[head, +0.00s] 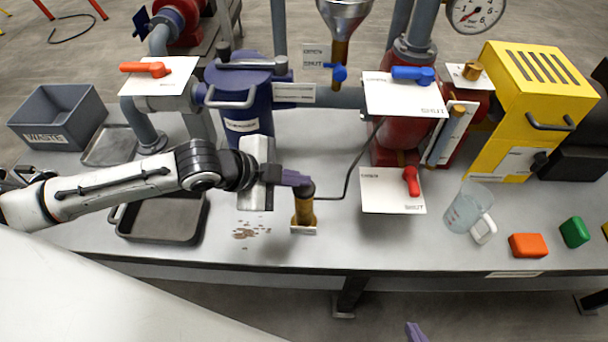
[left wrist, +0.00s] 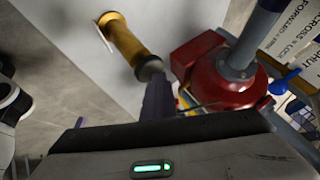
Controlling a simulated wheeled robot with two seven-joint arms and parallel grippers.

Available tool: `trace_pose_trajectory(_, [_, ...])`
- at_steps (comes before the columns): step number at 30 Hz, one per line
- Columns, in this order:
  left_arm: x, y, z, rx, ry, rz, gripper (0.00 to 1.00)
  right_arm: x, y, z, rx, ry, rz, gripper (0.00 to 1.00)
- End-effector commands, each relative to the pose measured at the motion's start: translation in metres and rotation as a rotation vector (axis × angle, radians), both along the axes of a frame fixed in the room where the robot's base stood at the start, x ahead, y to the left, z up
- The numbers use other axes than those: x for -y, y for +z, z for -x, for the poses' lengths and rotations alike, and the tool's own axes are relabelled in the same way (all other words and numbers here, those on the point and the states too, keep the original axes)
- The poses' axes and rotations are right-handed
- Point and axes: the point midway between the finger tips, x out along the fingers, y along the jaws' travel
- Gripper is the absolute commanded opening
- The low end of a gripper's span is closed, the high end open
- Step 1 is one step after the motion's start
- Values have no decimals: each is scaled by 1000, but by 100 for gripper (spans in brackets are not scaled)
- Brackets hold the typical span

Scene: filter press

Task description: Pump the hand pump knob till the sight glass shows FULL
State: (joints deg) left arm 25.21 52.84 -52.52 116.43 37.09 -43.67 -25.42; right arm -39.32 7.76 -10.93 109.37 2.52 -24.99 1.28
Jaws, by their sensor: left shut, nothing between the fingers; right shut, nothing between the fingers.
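The hand pump (head: 304,210) is an upright brass cylinder with a dark knob (head: 306,189) on top, near the front of the bench. My left gripper (head: 298,179) is shut and empty, its purple fingers right at the knob; I cannot tell whether they touch. In the left wrist view the brass pump (left wrist: 128,40), its grey knob (left wrist: 149,67) and the purple fingers (left wrist: 158,98) line up. A slim tube, seemingly the sight glass (head: 447,135), stands beside the red vessel; its level is too small to read. My right gripper (head: 415,332) shows only as a purple tip at the bottom edge.
A red valve handle (head: 411,181) on a white plate is right of the pump. A dark tray (head: 160,218) lies under my left arm. A blue filter housing (head: 240,95) stands behind.

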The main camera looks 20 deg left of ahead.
Motion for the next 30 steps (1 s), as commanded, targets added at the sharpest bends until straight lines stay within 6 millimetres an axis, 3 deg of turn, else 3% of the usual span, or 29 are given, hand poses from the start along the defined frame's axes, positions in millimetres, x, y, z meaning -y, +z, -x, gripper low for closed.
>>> trace_pose_trajectory(24, [-1,42,1,-3,0,-3,0,0,51,0,0,0,0,0])
trace_pose_trajectory(30, [-1,45,0,-2,-1,-1,0,0,54,0,0,0,0,0])
